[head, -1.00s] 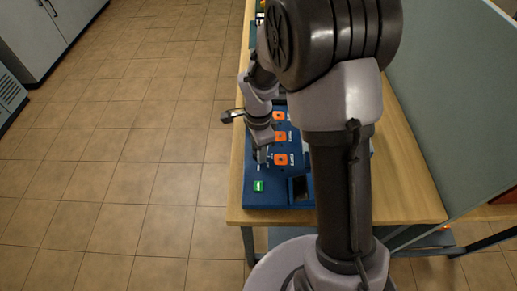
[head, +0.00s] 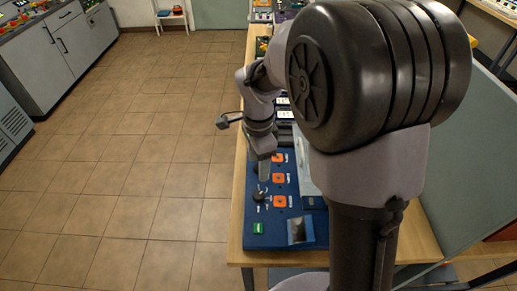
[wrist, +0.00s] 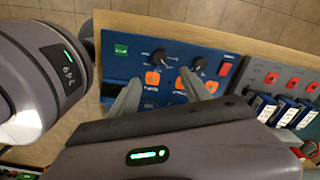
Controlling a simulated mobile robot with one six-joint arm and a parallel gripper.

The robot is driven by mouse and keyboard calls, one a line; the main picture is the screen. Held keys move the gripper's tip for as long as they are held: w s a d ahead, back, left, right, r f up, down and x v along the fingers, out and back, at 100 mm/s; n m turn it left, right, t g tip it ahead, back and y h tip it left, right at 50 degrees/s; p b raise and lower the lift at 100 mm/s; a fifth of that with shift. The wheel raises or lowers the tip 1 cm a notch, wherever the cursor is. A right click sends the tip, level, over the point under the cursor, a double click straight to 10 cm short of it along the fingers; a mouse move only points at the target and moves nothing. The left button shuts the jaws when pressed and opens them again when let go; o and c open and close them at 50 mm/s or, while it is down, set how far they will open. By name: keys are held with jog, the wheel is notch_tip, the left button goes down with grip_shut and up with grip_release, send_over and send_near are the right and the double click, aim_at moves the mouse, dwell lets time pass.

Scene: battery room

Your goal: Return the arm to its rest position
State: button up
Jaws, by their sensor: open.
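My arm (head: 375,165) fills the right of the head view and bends over the wooden table. My gripper (head: 264,180) hangs above the blue control panel (head: 262,241), pointing down. In the wrist view both fingers of my gripper (wrist: 161,88) are apart with nothing between them. The panel (wrist: 118,70) lies beyond them, with dark knobs, orange square buttons and a green marking. The gap between the fingertips and the panel is hard to judge. My arm hides part of the panel's right side in the head view.
A grey panel (wrist: 262,75) with red switches and blue-and-white modules adjoins the blue one. A grey-green partition (head: 470,180) stands right of the table (head: 241,205). Grey cabinets (head: 60,45) stand at the far left. The tiled floor (head: 140,140) left of the table is clear.

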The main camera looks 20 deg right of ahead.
notch_tip(320, 180, up, 3)
dwell(0.5)
jog(key=s+a+r+n+t+y+b, duration=0.1)
jog(key=s+a+r+n+t+b, duration=0.1)
jog(key=s+n, duration=0.4)
jog(key=s+a+r+n+t+y+b, duration=0.1)
jog(key=s+n, duration=0.5)
jog(key=s, duration=0.7)
jog(key=a+r+t+b, duration=0.1)
jog(key=t+b, duration=0.1)
jog(key=b, duration=0.1)
jog(key=shift+a+r+n+t, duration=0.25)
jog(key=shift+r+n+t, duration=0.1)
jog(key=shift+n+t, duration=0.05)
